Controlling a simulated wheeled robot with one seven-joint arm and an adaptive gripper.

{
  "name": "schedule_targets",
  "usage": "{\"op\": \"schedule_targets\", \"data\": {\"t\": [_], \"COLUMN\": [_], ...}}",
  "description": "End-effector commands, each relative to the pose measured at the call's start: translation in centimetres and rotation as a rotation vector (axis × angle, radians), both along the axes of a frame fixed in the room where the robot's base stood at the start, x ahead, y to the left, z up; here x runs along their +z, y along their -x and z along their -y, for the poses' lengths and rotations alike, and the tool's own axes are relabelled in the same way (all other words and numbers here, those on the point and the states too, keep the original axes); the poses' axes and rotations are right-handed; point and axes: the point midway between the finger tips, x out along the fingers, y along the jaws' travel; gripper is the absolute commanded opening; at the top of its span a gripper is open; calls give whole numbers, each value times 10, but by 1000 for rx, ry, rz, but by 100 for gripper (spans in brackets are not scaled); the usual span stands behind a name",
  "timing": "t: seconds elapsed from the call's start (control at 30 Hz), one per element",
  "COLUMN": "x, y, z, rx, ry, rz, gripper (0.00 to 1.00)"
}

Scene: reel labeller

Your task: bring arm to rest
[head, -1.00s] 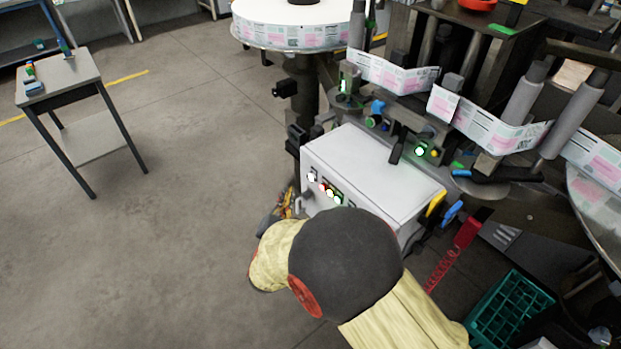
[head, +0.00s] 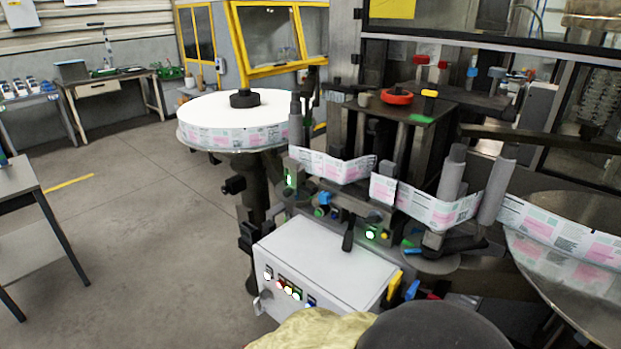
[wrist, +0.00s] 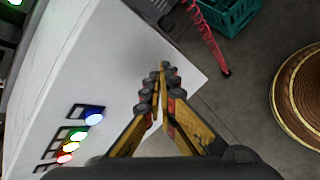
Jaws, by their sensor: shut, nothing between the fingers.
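My gripper (wrist: 163,72) shows in the wrist view with its yellow and dark fingers together and nothing between them. It appears over or beside the white control box (wrist: 100,60), whose row of lit buttons (wrist: 70,142) is at the lower left. In the head view the same control box (head: 325,262) stands at the lower middle. My arm, yellowish and dark, shows at the bottom edge there, and the gripper is hidden from that view.
The reel labeller has a large white reel (head: 235,108) and a printed label strip (head: 435,207) running to the right. A small table (head: 20,205) stands at the left. In the wrist view a green crate (wrist: 228,14) and a brown coiled roll (wrist: 302,95) lie on the right. Floor between table and labeller is clear.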

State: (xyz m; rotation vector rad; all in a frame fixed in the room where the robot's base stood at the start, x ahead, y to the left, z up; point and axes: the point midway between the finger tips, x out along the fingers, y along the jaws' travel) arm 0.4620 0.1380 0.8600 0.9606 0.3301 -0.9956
Motion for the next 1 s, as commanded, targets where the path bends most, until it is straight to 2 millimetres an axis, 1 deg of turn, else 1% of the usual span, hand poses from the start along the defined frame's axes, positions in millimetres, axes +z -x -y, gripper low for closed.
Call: {"op": "schedule_targets", "data": {"t": [0.03,0.07,0.1,0.17,0.2,0.27,0.3,0.37,0.43,0.53,0.6,0.67,0.7,0.8,0.9,1.0], "x": [13,18,26,37,46,60,71,87,108,141,166,186,198,224,233,234], "y": [15,25,39,60,75,95,108,124,139,153,160,164,165,165,166,166], "z": [18,27,37,50,56,64,67,69,71,74,80,90,99,119,131,137], "rx": [-102,-162,-245,-369,-452,-576,-657,-771,-889,-1026,-1097,-1135,-1146,-1160,-1181,-1197], "ry": [-69,-112,-173,-273,-345,-463,-548,-674,-823,-1022,-1144,-1222,-1255,-1306,-1322,-1322], "rz": [-13,-24,-37,-52,-58,-61,-59,-47,-21,42,103,166,214,316,367,381], "gripper": [0,0,0,0,0,0,0,0,0,0,0,0,0,0,0,0]}}
